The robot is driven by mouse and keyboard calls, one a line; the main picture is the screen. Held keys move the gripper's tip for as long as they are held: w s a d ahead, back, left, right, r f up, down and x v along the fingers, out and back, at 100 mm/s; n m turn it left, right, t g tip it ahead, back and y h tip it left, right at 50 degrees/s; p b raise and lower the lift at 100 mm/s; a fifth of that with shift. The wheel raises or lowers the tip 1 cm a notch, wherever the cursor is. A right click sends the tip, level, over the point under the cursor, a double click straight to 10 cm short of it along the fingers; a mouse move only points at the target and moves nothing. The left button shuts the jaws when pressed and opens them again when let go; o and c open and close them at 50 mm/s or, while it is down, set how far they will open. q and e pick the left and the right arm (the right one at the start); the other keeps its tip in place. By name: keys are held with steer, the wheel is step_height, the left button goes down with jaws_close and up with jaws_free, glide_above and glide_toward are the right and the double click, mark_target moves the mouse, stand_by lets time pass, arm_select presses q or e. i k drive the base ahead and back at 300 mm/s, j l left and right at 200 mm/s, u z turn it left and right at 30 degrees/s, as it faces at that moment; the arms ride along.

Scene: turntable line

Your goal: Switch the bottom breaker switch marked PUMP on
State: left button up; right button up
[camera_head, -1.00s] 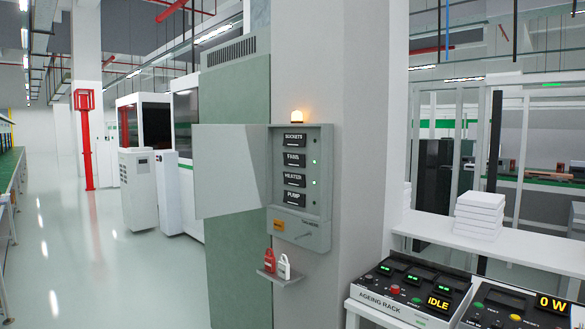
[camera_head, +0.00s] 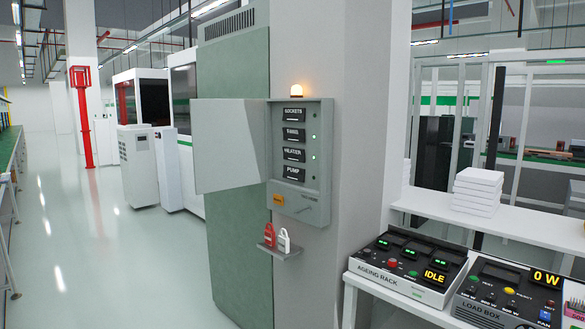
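The grey breaker box (camera_head: 325,150) is mounted on the pillar, with its door (camera_head: 228,145) swung open to the left. Four labelled breakers run down it: SOCKETS (camera_head: 293,114), FANS (camera_head: 293,134), HEATER (camera_head: 293,154) and, at the bottom, PUMP (camera_head: 292,173). Green lights show beside FANS and HEATER; I see no lit light beside PUMP. The switch levers are too small to read clearly. Neither of my grippers is in view.
A small shelf (camera_head: 280,252) below the box holds a red padlock (camera_head: 268,236) and a white padlock (camera_head: 284,241). At right, a bench carries the ageing rack (camera_head: 400,270) and load box (camera_head: 500,300). The floor (camera_head: 110,260) at left is clear.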

mark_target(290, 173)
steer(key=i+j, duration=0.95)
steer(key=i+j+u, duration=0.15)
steer(key=i+j, duration=0.85)
steer(key=i+l, duration=0.05)
steer(key=i, duration=0.05)
